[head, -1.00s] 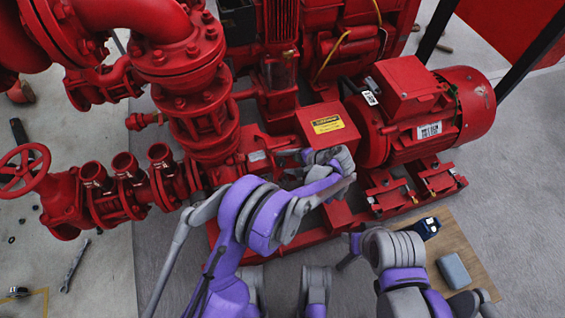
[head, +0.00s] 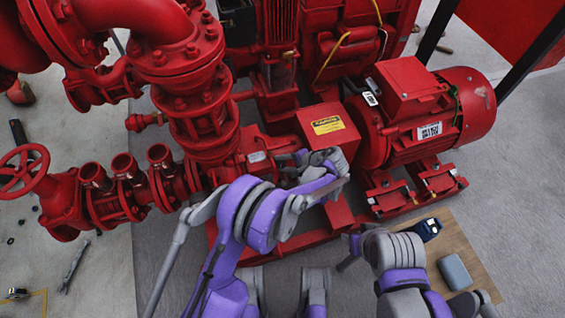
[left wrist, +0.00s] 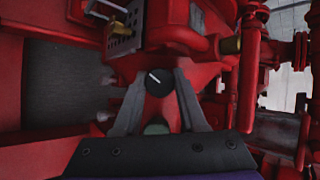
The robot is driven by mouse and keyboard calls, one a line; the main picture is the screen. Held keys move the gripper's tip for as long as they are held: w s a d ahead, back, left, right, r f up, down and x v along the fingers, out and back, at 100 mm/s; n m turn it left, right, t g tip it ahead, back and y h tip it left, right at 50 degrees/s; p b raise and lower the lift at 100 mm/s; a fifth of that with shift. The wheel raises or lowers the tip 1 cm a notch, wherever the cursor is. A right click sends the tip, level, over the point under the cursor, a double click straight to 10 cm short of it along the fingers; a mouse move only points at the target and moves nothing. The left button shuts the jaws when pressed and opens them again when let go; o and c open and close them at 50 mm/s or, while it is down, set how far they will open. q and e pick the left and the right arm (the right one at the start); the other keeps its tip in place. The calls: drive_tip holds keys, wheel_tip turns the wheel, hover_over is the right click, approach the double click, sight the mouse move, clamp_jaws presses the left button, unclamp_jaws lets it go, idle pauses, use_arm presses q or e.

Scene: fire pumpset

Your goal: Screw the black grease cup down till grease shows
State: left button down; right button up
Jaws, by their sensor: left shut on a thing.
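The black grease cup (left wrist: 160,80) shows in the left wrist view as a round dark cap with a white line across its top, tilted down to the right. It sits in front of a red pump casing. My left gripper (left wrist: 159,77) has one grey finger on each side of the cap and is shut on it. In the head view my left gripper (head: 284,168) is at the red pump body, and the cup is hidden there. I cannot make out any grease. My right arm (head: 390,250) is at the lower right; its jaw state is unclear.
A red guard box with a yellow label (head: 327,125) stands just behind the left gripper. A red motor (head: 430,115) is to the right. A handwheel valve (head: 22,170) is at the left. A wooden board (head: 465,250) carries a blue-black device (head: 424,229) and a grey box (head: 456,272).

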use_arm(q)
drive_tip(key=shift+m, duration=0.3)
drive_tip(key=m+t, duration=0.2)
drive_tip(key=m, duration=0.1)
drive_tip(key=shift+m+y, duration=0.3)
drive_tip(key=shift+y, duration=0.1)
drive_tip(key=shift+s+m+t, duration=0.1)
drive_tip(key=shift+m+t, duration=1.1)
drive_tip(key=shift+m, duration=1)
drive_tip(key=shift+c, duration=2.3)
unclamp_jaws()
